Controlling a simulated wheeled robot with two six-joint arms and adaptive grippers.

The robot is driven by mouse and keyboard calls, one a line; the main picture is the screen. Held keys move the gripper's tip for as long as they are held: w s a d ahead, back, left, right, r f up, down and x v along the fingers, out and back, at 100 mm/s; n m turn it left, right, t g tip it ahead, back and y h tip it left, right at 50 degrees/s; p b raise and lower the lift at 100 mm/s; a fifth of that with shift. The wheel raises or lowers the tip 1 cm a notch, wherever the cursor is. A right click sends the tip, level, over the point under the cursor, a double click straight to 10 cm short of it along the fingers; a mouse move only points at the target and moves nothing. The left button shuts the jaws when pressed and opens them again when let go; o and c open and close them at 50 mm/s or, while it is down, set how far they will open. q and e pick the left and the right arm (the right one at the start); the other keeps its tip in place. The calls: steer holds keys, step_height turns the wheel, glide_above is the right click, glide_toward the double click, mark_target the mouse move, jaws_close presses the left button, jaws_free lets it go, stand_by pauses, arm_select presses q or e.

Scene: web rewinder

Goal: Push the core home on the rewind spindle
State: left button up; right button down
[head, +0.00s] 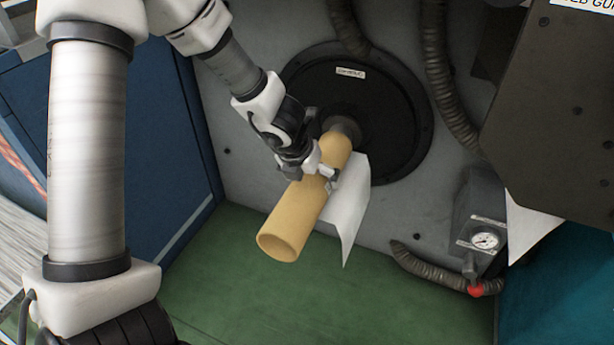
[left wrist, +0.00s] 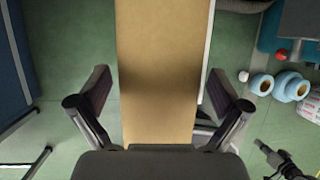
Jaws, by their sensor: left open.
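The core is a tan tube (head: 290,228). Its far end is at the grey spindle (head: 345,126), which comes out of a black round plate (head: 395,115); its open near end points down and left. How far it sits on the spindle I cannot tell. My left gripper (head: 322,174) is at the core's middle. In the left wrist view the core (left wrist: 160,70) runs between the two spread fingers of my left gripper (left wrist: 160,95), with gaps at both sides. A dark jointed shape (left wrist: 285,165) at that view's lower right may be my right gripper, too small to read.
A white sheet (head: 347,205) hangs beside the core. A gauge box (head: 480,225) with a red knob and ribbed hoses are at right. A brown housing (head: 560,110) overhangs the upper right. A blue cabinet (head: 150,130) stands left. The green floor (head: 300,300) below is clear.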

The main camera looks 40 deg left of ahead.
arm_select(q)
steer(key=shift+b+x, duration=0.3)
steer(key=shift+x, duration=0.75)
arm_select(e)
steer(key=shift+f, duration=0.6)
